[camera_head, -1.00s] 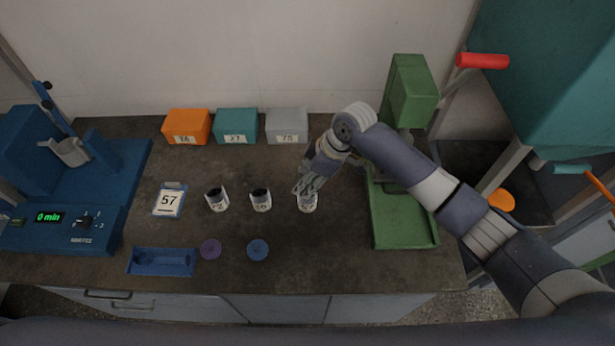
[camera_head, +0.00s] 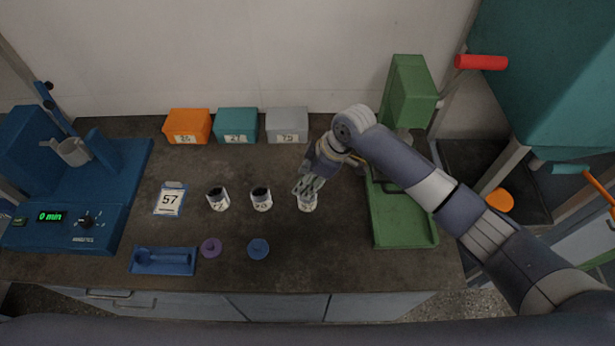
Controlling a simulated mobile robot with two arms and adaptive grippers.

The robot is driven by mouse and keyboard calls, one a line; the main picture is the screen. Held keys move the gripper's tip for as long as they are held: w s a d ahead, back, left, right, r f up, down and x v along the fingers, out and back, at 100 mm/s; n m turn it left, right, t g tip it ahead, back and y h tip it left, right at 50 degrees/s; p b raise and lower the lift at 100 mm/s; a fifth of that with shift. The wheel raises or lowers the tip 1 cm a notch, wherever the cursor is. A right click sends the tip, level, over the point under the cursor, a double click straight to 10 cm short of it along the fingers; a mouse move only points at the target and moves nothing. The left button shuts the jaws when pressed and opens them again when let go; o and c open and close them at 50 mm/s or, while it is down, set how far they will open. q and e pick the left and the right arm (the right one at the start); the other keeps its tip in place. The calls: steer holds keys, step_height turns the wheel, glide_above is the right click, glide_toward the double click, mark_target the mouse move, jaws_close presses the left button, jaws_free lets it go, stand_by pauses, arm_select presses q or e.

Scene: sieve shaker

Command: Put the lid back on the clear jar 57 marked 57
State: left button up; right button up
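Three small jars stand in a row on the bench: a left jar (camera_head: 218,200) and a middle jar (camera_head: 261,200), both with dark open tops, and a right jar (camera_head: 308,205). The jar labels are too small to read surely. My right gripper (camera_head: 308,188) points down at the top of the right jar and hides most of it. I cannot tell whether its fingers hold a lid or are open. A purple lid (camera_head: 211,248) and a blue lid (camera_head: 258,249) lie in front of the jars. My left gripper is out of view.
A card marked 57 (camera_head: 170,199) lies left of the jars, above a blue tray (camera_head: 163,262). Orange (camera_head: 188,124), teal (camera_head: 237,124) and grey (camera_head: 287,124) boxes stand behind. A blue machine (camera_head: 70,222) is at left, a green one (camera_head: 402,215) at right.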

stand_by(0.8)
steer(key=o, duration=1.3)
steer(key=shift+o, duration=0.2)
steer(key=shift+p, duration=0.3)
steer(key=shift+r+p, duration=3.4)
steer(key=shift+r, duration=0.15)
jaws_close()
